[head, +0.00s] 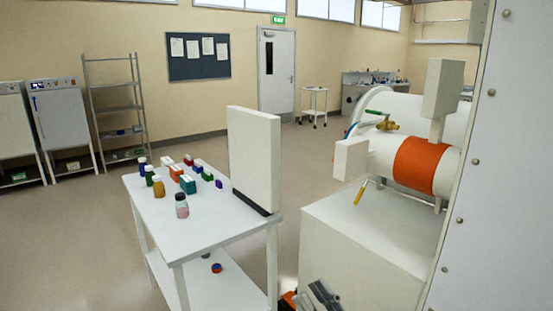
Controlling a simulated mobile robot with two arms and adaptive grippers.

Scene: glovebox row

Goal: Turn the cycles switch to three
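No cycles switch can be made out in the head view, and no dial markings can be read. A white cylinder with an orange band (423,165) lies on a pale cabinet (360,245) at the right. A small white box (351,160) sits at its near end, and a taller white box (442,88) stands above it. Their faces show no switch. My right gripper (325,294) is partly in view at the bottom edge, low in front of the cabinet. Its fingers are too small and cut off to judge. My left gripper is not in view.
A white table (215,225) holds several bottles and small boxes; an upright white panel (254,155) stands at its right end. A riveted grey wall (500,200) closes off the right. Brass valve (387,126) with green handle tops the cylinder. Floor (80,230) at left is clear.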

